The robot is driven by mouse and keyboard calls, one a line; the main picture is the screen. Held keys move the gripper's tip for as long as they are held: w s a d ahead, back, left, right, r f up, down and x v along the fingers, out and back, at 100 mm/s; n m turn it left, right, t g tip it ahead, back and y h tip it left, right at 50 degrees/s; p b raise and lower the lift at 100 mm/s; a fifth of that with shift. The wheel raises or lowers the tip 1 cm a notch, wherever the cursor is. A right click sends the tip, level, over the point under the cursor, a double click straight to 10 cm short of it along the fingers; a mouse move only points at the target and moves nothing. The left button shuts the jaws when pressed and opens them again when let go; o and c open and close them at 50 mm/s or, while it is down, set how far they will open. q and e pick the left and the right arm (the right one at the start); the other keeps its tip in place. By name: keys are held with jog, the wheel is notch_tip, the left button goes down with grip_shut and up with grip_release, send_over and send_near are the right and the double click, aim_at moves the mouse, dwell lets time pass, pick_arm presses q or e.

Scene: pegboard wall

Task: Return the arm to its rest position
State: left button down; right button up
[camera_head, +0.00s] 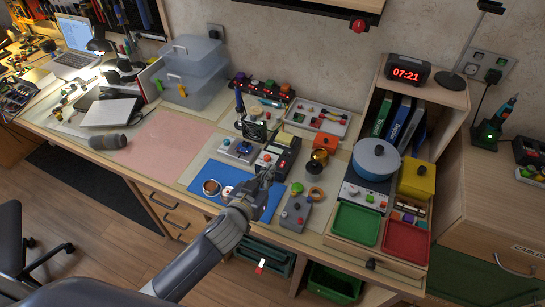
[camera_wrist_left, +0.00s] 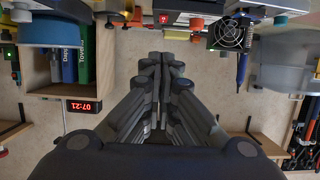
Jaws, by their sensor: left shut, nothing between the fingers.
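My left arm (camera_head: 205,250) reaches up from the bottom of the head view over the front of the workbench. Its gripper (camera_head: 268,178) is above the blue mat (camera_head: 232,178), near a dark device with a red display (camera_head: 283,150). In the left wrist view the fingers of my left gripper (camera_wrist_left: 162,62) are together with nothing between them. That view looks upside down toward the wall. My right gripper is in neither view.
A blue pot (camera_head: 376,158), a green tray (camera_head: 355,223) and a red tray (camera_head: 406,241) stand right of the arm. The pink mat (camera_head: 165,140) to the left is mostly clear. A wooden shelf (camera_head: 440,97) holds a clock (camera_head: 407,70). A chair (camera_head: 20,235) stands at lower left.

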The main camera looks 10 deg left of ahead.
pick_arm(q)
jog(key=s+a+f+g+y, duration=0.1)
jog(key=s+a+g, duration=0.25)
jog(key=s, duration=0.55)
jog(key=s+a+f+g+y, duration=0.15)
jog(key=s+g, duration=0.25)
jog(key=s, duration=0.6)
jog(key=s+a+f+g, duration=0.1)
jog(key=s+a+g, duration=0.2)
jog(key=s, duration=0.6)
notch_tip(320, 180, down, 27)
jog(key=s+g, duration=0.1)
jog(key=g, duration=0.1)
jog(key=s+a+f, duration=0.3)
jog(key=s+f, duration=1.2)
jog(key=s, duration=0.2)
jog(key=shift+f+g, duration=0.25)
jog(key=shift+g, duration=0.1)
